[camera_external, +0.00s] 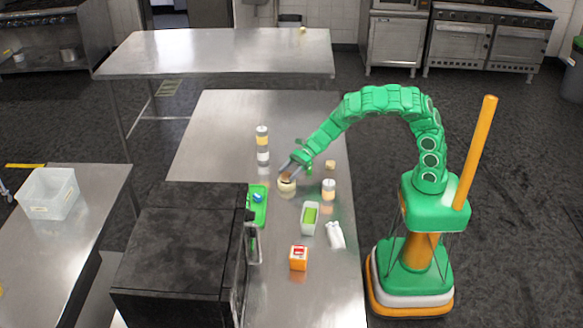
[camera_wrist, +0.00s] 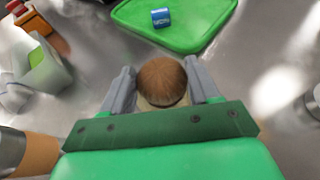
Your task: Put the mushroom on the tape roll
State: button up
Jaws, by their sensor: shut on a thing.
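My gripper (camera_external: 287,173) is over the steel table, its fingers pointing down at a pale beige ring-shaped tape roll (camera_external: 287,187). The mushroom (camera_wrist: 161,80) shows in the wrist view as a round brown cap between the two grey fingers (camera_wrist: 160,76). My gripper is shut on it. In the external view the mushroom is a small brown patch at the fingertips, just above or on the tape roll. I cannot tell whether it touches the roll. A pale beige part shows below the cap in the wrist view; whether it is stem or roll is unclear.
A green tray (camera_external: 264,213) with a blue can (camera_external: 257,197) lies left of the roll. A jar (camera_external: 329,190), a small tan block (camera_external: 330,165), a tall stack (camera_external: 262,145), a pale container (camera_external: 309,224) and an orange box (camera_external: 298,258) stand around. The table's far end is clear.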

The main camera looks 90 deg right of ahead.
jog(key=shift+f, duration=0.25)
jog(key=shift+f, duration=0.15)
jog(key=o, duration=1)
jog(key=shift+o, duration=0.2)
jog(key=shift+s+d+r, duration=0.15)
jog(key=shift+r, duration=0.1)
jog(key=v, duration=1.1)
jog(key=shift+s+d+r, duration=0.15)
jog(key=shift+s, duration=0.05)
